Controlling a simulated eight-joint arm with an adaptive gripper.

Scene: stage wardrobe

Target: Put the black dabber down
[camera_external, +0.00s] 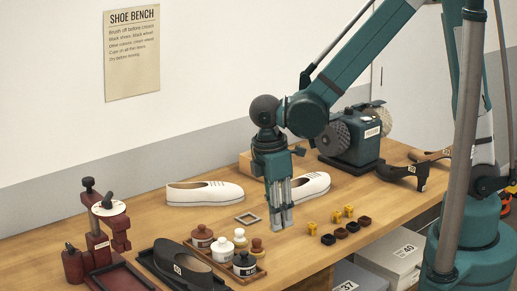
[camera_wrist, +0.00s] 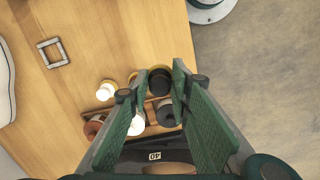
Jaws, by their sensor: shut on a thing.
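My gripper (camera_external: 281,222) points down over the bench, to the right of the polish jars in the outside view. In the wrist view its green-padded fingers (camera_wrist: 158,85) close around a dark, round-topped thing, which looks like the black dabber (camera_wrist: 159,80). The dabber's lower part is hidden, and in the outside view the fingers hide it. I cannot tell whether it touches the bench.
A tray (camera_external: 262,268) of several jars and a black shoe (camera_external: 188,266) lie to the left. A square frame (camera_external: 247,218) lies behind the gripper, with white shoes (camera_external: 205,193) further back. Small yellow and dark pieces (camera_external: 340,232) lie right. Bare wood surrounds the frame.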

